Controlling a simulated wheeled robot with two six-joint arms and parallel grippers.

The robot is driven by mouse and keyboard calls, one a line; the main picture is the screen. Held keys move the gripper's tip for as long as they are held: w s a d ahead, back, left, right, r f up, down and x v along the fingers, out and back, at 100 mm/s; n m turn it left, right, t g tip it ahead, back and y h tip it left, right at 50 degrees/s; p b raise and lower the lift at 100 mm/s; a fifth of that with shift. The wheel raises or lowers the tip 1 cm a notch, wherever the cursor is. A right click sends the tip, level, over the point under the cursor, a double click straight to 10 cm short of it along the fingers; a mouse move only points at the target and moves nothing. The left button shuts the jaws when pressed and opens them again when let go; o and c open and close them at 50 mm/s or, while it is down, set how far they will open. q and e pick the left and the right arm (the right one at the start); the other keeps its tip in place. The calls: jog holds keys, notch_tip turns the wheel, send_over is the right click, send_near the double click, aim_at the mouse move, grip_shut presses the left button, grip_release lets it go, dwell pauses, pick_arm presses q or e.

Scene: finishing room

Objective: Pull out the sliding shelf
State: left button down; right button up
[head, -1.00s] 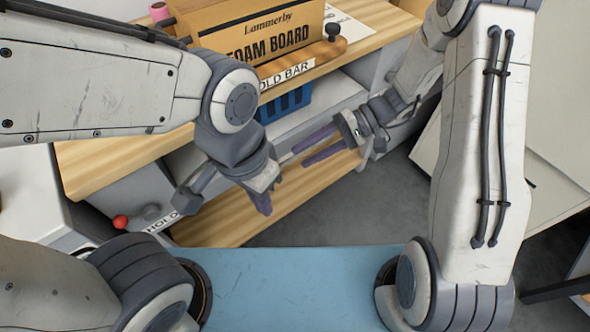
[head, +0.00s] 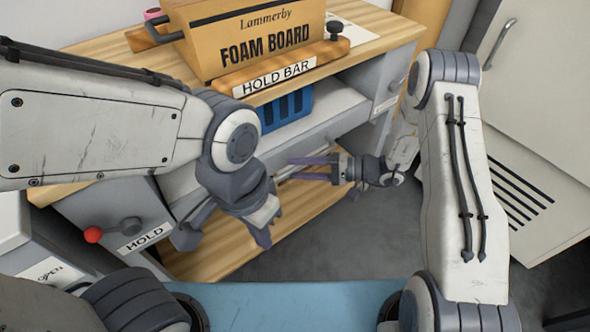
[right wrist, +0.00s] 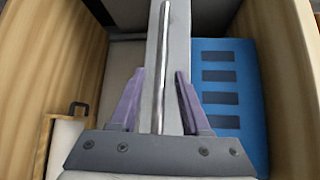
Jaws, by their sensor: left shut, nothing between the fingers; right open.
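The sliding shelf (head: 335,103) is a pale grey board inside the wooden-topped bench, below its top. A blue slotted bin (head: 288,107) stands on it. In the right wrist view, the shelf's grey front edge carries a thin metal bar handle (right wrist: 160,95). My right gripper (head: 292,168) is at the shelf front. Its purple fingers (right wrist: 158,100) are open, one on each side of the handle, with gaps to it. My left gripper (head: 265,238) is shut and empty, lower and left of the right one, in front of the bench; its far side is hidden.
A FOAM BOARD box (head: 250,35) stands on the bench top behind a wooden HOLD BAR (head: 290,68). A white slatted cabinet (head: 535,170) stands at right. Grey floor (head: 370,230) is open between.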

jog(key=shift+x, duration=0.75)
grip_shut()
dwell(0.9)
